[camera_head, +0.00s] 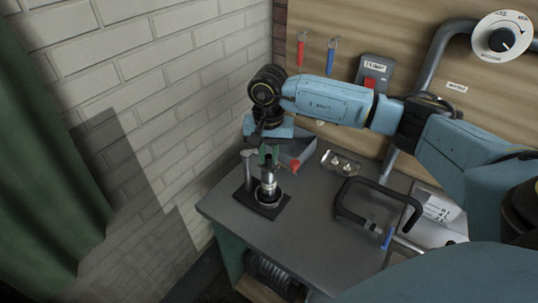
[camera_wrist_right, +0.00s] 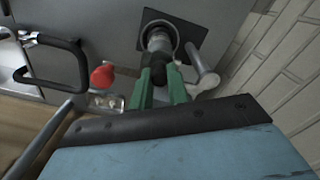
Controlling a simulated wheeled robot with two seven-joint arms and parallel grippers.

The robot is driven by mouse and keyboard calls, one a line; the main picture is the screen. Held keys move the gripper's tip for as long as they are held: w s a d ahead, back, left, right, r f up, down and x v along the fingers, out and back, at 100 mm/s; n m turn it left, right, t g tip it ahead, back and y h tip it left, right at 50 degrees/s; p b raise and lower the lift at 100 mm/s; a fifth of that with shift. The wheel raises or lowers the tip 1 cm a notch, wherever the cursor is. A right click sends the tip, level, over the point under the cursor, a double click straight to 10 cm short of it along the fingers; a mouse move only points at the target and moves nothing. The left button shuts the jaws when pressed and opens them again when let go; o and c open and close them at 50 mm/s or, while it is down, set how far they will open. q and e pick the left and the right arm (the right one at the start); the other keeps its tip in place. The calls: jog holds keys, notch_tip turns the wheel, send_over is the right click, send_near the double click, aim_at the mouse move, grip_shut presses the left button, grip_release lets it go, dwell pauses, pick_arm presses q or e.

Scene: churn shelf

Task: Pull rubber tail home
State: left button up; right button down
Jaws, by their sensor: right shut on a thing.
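My right gripper (camera_head: 266,157) comes down at the back left of the grey bench, its green fingers pointing down. In the right wrist view the fingers (camera_wrist_right: 161,82) are shut on the black rubber tail (camera_wrist_right: 159,67) at the top of a grey metal cylinder (camera_wrist_right: 159,43). The cylinder, also in the head view (camera_head: 268,186), stands upright within a ring on a black base plate (camera_head: 250,203). A metal post (camera_head: 247,170) rises beside it on the same plate. The fingers hide much of the tail. My left gripper is not in view.
A brick wall (camera_head: 190,90) bounds the left. The bench's front middle is clear.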

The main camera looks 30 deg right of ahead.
jog(key=shift+r, duration=0.7)
jog(key=c, duration=1.3)
grip_release()
jog(key=shift+r+p, duration=2)
jog(key=shift+r, duration=1.45)
jog(key=shift+f, duration=0.1)
